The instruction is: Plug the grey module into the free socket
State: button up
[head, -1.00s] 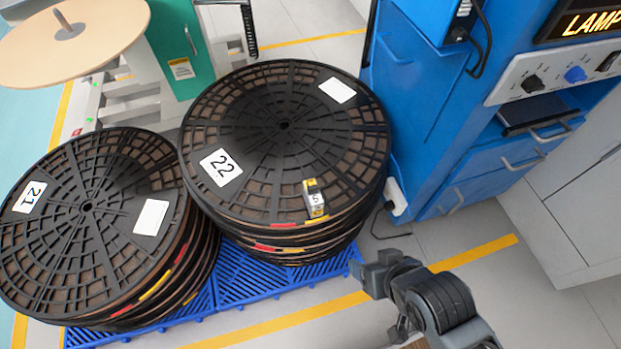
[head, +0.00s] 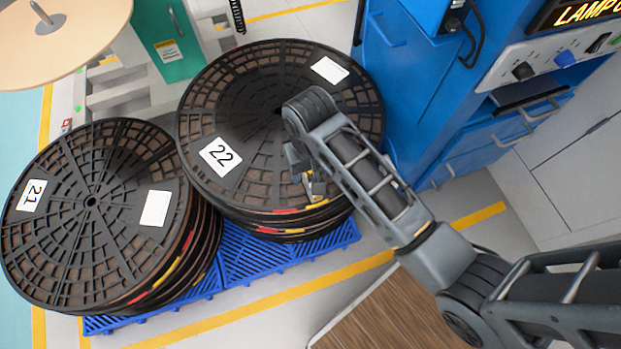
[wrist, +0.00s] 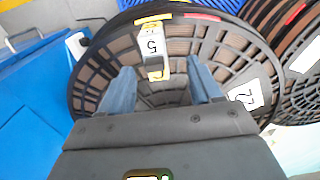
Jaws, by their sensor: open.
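A small grey module (wrist: 154,45) with yellow ends and a "5" label lies on top of the black reel marked 22, near its rim. In the head view only part of the module (head: 315,186) shows beside my gripper (head: 300,170). In the wrist view my gripper (wrist: 161,84) is open and empty. Its two fingers point toward the module, which lies between their lines but beyond the tips. I cannot make out a free socket in any current view.
The reel marked 22 (head: 240,115) tops a stack on a blue pallet (head: 270,263); the reel marked 21 (head: 95,245) tops another beside it. A blue cabinet (head: 420,90) stands right of the stacks. A small white fitting (wrist: 78,43) shows near the blue cabinet in the wrist view.

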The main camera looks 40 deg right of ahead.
aim_at(312, 176)
jog(key=f, duration=0.3)
jog(key=shift+d+f, duration=0.35)
jog(key=shift+d, duration=0.05)
jog(key=shift+f, duration=0.6)
grip_shut()
